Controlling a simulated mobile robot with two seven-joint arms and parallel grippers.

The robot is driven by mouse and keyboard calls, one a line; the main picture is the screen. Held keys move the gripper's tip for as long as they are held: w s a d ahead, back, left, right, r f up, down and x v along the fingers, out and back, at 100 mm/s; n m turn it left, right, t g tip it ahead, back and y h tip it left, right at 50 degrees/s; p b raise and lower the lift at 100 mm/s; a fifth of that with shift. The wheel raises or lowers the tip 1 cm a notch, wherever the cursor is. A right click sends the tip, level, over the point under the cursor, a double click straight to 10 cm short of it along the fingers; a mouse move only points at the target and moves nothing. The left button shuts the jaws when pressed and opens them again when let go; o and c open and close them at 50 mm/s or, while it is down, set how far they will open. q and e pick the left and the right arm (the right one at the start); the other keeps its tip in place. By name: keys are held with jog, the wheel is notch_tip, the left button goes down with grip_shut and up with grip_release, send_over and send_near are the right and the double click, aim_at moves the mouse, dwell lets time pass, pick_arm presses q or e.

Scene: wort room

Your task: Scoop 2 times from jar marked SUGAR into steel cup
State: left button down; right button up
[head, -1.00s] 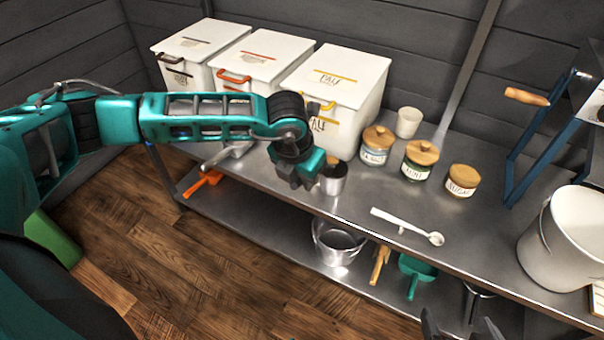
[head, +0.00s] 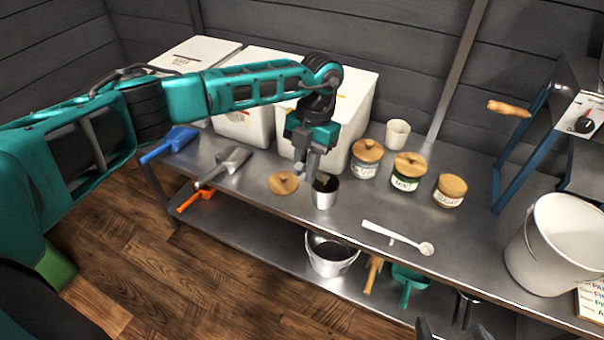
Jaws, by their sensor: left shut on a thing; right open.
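The steel cup (head: 325,199) stands upright near the bench's front edge, with a dark inside. My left gripper (head: 318,176) reaches down from above and is shut on the cup's rim; its fingers hide part of the opening. The jar marked SUGAR (head: 448,198) stands to the right, rightmost of three jars, with its wooden lid (head: 452,185) on. A white long-handled scoop (head: 390,234) lies on the bench in front of the jars. My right gripper (head: 456,330) shows only its dark fingertips at the bottom edge, apart and empty.
The MINT jar (head: 405,181) and another lidded jar (head: 365,167) stand left of SUGAR. A loose wooden lid (head: 284,183) lies left of the cup. White bins (head: 244,125) are behind, a white bucket (head: 545,255) at right. Metal scoop (head: 226,165) lies left.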

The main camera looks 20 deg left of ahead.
pick_arm(q)
jog(key=shift+w+d+r+g+b, duration=0.15)
jog(key=shift+w+g+b, duration=0.45)
jog(key=shift+w+b, duration=0.35)
jog(key=w+g+b, duration=0.1)
jog(key=b, duration=0.2)
jog(key=shift+r+y+b, duration=0.3)
jog(key=shift+r+b, duration=0.05)
jog(key=shift+w+d+r+g+b, duration=0.1)
jog(key=shift+w+r+g+b, duration=0.15)
jog(key=shift+g+b, duration=0.25)
jog(key=shift+r, duration=0.1)
